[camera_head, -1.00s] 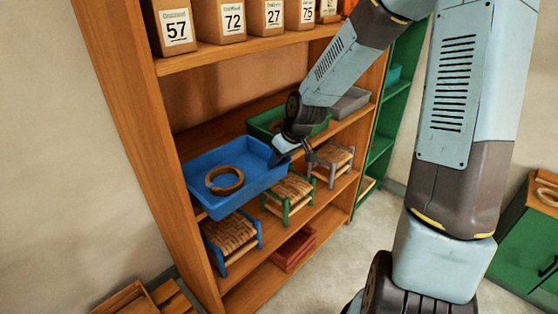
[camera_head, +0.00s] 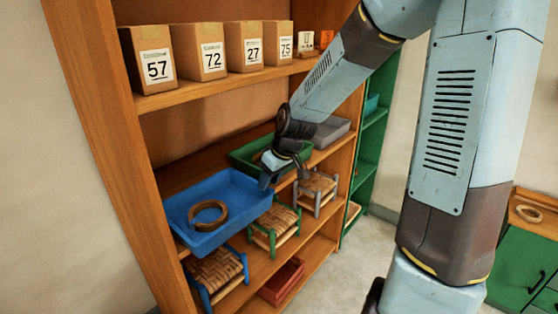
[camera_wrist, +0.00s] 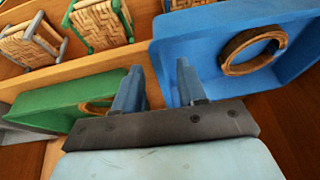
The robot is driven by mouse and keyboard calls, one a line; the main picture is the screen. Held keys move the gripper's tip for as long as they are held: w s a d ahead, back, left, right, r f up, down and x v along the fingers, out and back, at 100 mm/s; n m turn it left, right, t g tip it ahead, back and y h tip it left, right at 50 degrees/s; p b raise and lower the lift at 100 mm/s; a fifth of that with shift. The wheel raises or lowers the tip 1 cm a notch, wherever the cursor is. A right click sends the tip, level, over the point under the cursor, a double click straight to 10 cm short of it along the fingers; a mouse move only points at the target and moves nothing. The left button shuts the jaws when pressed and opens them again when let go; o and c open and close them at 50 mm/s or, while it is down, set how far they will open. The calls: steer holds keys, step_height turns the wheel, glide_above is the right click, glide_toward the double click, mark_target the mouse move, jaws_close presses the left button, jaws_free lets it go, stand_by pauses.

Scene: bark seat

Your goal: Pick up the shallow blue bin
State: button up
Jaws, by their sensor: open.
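The shallow blue bin (camera_head: 240,190) sits on the middle shelf at its left end, with its front jutting past the shelf edge. A brown ring (camera_head: 208,215) lies inside it. My gripper (camera_head: 278,178) is open and empty beside the bin's right end. In the wrist view my two fingers (camera_wrist: 157,82) are apart, and the bin (camera_wrist: 190,38) is at the right with its near wall close to the right finger. I cannot tell whether that finger touches the wall.
A green bin (camera_head: 243,155) with a ring and a grey bin (camera_head: 330,133) stand further right on the same shelf. Small woven stools (camera_head: 275,228) and a red bin (camera_head: 281,281) are below. Numbered boxes (camera_head: 198,50) line the shelf above.

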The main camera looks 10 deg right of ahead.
steer(key=v, duration=0.7)
steer(key=shift+r, duration=0.4)
steer(key=shift+s+d, duration=0.15)
steer(key=shift+c, duration=0.2)
